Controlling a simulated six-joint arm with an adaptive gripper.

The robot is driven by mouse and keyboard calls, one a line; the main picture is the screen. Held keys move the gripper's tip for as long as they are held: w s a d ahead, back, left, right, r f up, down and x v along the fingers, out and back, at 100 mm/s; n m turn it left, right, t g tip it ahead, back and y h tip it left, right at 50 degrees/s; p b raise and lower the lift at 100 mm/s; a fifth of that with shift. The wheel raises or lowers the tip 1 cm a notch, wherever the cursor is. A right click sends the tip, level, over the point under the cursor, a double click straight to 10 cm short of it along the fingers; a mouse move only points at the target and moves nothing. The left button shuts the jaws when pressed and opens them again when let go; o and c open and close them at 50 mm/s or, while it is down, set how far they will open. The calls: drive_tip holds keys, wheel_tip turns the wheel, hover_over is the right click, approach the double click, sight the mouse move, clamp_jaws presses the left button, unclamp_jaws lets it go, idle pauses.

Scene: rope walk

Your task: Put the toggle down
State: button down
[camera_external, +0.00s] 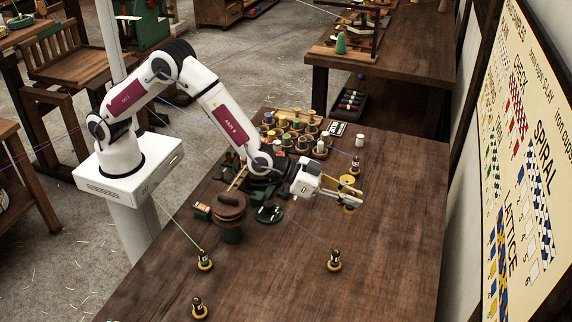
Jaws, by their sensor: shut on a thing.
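My gripper (346,195) is on the right of the arm, over the dark wooden table (400,215). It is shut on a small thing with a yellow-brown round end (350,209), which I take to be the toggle. The fingers hide most of it. I cannot tell for sure whether its lower end is touching the table or a little above it.
Weighted bobbins stand in front: one (334,262) below the gripper, others (204,261) (199,307) to the left. Another (355,166) stands behind. A round wooden stand (230,207) and a rack of spools (292,128) are nearby. The table's right side is bare.

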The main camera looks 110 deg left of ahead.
drive_tip(key=s+d+r+m+h, duration=0.1)
drive_tip(key=s+d+m+h, duration=0.1)
drive_tip(key=d, duration=1)
drive_tip(key=s+d+r+m+h, duration=0.1)
drive_tip(key=s+d+h, duration=0.15)
drive_tip(key=d, duration=0.95)
drive_tip(key=s+d+m, duration=0.1)
drive_tip(key=s+d, duration=1.3)
drive_tip(key=d, duration=0.3)
drive_tip(key=s+d+f+n+y, duration=0.2)
drive_tip(key=s, duration=1.6)
drive_tip(key=s+a+n+y, duration=0.2)
drive_tip(key=s+a, duration=0.1)
drive_tip(key=a, duration=0.5)
drive_tip(key=s+a+n+g+y, duration=0.1)
drive_tip(key=s+a+n+y, duration=0.2)
drive_tip(key=a, duration=0.5)
drive_tip(key=shift+s+y, duration=0.35)
drive_tip(key=shift+s, duration=0.3)
